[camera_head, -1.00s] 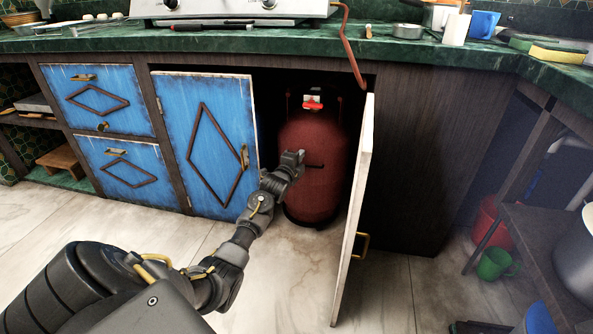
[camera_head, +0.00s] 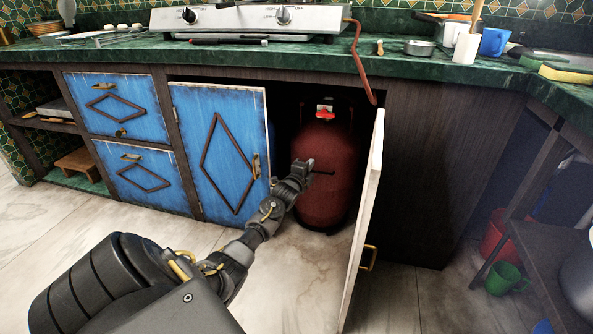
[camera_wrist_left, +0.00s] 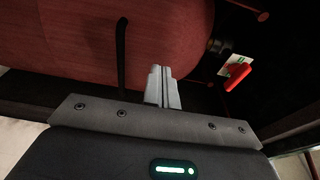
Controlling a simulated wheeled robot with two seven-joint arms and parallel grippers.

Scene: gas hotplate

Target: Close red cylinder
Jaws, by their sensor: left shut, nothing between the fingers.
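The red cylinder (camera_head: 328,172) stands upright inside the open cabinet under the counter. On its top is a valve with a red lever (camera_head: 325,112). My left gripper (camera_head: 308,168) is shut and empty in front of the cylinder's left side, below the valve. In the left wrist view the gripper fingers (camera_wrist_left: 162,88) are together against the view of the red cylinder body (camera_wrist_left: 70,45). The red lever (camera_wrist_left: 238,76) shows to the right of the fingers and apart from them, next to a white and green tag. My right gripper is not in view.
The open right cabinet door (camera_head: 365,215) stands out to the right of the cylinder. A blue door (camera_head: 218,150) is at its left. A brown hose (camera_head: 359,65) hangs from the hotplate (camera_head: 245,18) over the counter edge. The floor in front is clear.

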